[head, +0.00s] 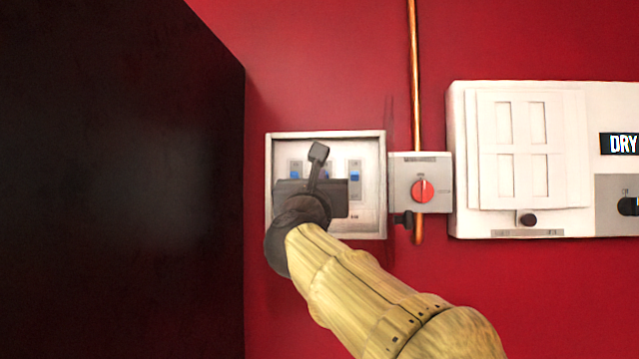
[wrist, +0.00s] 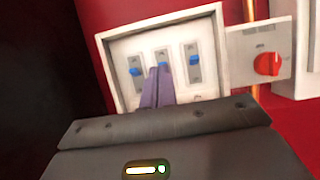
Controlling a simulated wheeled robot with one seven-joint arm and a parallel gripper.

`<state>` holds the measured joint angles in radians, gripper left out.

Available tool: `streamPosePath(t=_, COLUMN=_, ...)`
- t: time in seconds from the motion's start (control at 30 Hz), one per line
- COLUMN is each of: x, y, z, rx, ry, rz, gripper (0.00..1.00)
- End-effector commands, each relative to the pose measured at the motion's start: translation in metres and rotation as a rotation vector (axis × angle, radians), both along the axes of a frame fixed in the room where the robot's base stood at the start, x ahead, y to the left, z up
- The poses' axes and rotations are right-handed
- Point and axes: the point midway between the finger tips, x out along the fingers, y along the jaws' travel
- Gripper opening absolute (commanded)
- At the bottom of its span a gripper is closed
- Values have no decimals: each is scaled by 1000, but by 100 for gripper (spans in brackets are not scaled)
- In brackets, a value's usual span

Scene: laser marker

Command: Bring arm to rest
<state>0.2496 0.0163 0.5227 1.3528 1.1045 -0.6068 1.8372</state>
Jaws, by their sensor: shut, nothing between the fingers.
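My arm reaches up from the bottom right in the head view. My gripper (head: 318,152) is in front of a white switch panel (head: 370,212) on the red wall. The panel has three blue switches in a row; the right one (head: 355,176) is clear in the head view, and the left one (wrist: 135,70) shows in the wrist view. My gripper partly covers the panel's lower left. I cannot tell whether the fingertips touch the panel.
A grey box with a red rotary knob (head: 422,191) is right of the panel, with a copper pipe (head: 413,60) running above and below it. A larger white unit (head: 530,150) is farther right. A tall dark cabinet (head: 120,180) fills the left side.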

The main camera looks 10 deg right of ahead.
Motion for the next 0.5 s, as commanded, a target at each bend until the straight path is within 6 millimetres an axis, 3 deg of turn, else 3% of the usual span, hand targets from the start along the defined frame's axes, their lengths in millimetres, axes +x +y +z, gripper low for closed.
streamPosePath(t=0.37, x=2, y=2, z=-4, rx=-21, ry=12, rz=-1, gripper=0)
streamPosePath(t=0.5, x=16, y=10, z=-36, rx=-201, ry=114, rz=-17, gripper=0)
